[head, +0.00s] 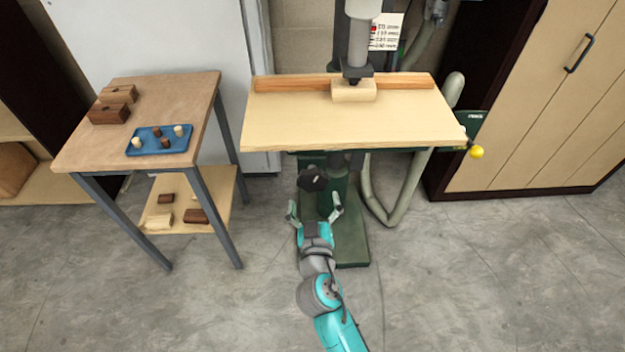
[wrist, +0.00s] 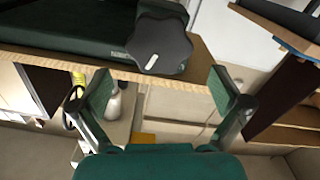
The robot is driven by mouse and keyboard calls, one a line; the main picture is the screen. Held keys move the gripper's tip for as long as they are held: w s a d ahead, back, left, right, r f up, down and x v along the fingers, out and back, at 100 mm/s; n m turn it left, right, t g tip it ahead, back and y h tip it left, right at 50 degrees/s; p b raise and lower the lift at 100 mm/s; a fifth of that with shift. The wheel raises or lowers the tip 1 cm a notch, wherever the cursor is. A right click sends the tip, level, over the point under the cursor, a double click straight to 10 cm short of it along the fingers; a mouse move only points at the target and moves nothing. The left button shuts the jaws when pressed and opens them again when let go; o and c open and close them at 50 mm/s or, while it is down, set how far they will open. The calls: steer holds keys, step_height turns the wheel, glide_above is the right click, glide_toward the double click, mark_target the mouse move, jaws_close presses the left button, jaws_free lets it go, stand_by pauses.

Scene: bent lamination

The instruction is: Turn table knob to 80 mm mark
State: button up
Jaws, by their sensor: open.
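The black lobed table knob (head: 313,180) sits under the front edge of the drill press table (head: 340,120). In the wrist view the knob (wrist: 160,45) is dark grey with a white line on its face, in front of a dark green machine body (wrist: 70,25). My gripper (head: 315,209) is open and empty, just in front of the knob in the head view. In the wrist view my gripper's fingertips (wrist: 162,92) stand wide apart, with the knob beyond and above the gap, apparently not touched. No scale or 80 mm mark can be read.
A side table (head: 150,100) on the left holds a blue tray (head: 160,150) of small pegs and wooden blocks (head: 110,113). A grey hose (head: 385,215) curves right of the press column. A yellow-tipped handle (head: 476,152) sticks out at right. The floor in front is clear.

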mark_target(313, 183)
steer(key=w, duration=0.6)
steer(key=shift+w, duration=0.25)
steer(key=c, duration=0.9)
